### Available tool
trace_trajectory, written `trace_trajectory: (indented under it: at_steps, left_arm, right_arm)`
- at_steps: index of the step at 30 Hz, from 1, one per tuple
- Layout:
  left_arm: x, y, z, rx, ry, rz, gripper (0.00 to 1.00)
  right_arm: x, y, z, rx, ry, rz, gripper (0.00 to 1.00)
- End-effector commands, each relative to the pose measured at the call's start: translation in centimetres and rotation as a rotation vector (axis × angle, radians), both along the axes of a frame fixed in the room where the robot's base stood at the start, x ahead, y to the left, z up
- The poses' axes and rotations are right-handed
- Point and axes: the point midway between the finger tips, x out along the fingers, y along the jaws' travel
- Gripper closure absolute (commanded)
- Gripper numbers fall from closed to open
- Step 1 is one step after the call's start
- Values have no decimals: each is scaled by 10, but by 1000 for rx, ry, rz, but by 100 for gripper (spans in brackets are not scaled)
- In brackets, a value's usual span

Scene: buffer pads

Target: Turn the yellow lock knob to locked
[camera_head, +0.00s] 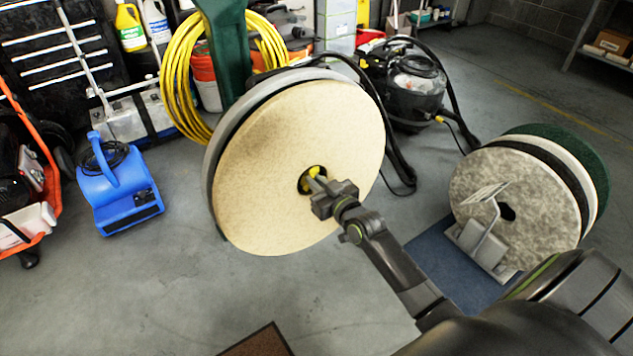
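The yellow lock knob (312,172) shows only in part, in the dark hole at the centre of a round cream buffer pad (270,150). The pad faces me on a grey disc (222,135) joined to a green machine arm (227,45). My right gripper (318,185) reaches in from the lower right with its fingertips at the knob. The fingers and the gripper body hide part of the knob, so I cannot tell whether they are closed on it. The knob's turn position is also unclear. My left gripper is not in view.
Several grey, white and green pads (515,205) stand in a metal holder on a blue mat (440,260) at the right. A blue blower (118,190) sits at the left. A black vacuum (410,85) and yellow hose (180,75) are behind.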

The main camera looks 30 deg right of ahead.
Motion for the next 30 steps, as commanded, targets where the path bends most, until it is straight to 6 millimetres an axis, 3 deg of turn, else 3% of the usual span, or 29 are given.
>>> trace_trajectory:
  at_steps: [6, 16, 26, 30]
  left_arm:
    - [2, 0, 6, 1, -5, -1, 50]
    - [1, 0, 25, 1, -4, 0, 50]
    - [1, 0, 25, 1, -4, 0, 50]
    - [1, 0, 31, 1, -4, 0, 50]
  right_arm:
    - [0, 0, 2, 45, 5, -4, 100]
    - [0, 0, 1, 552, 44, -49, 100]
    - [0, 0, 0, 604, 47, -53, 100]
    - [0, 0, 2, 740, 59, -66, 100]
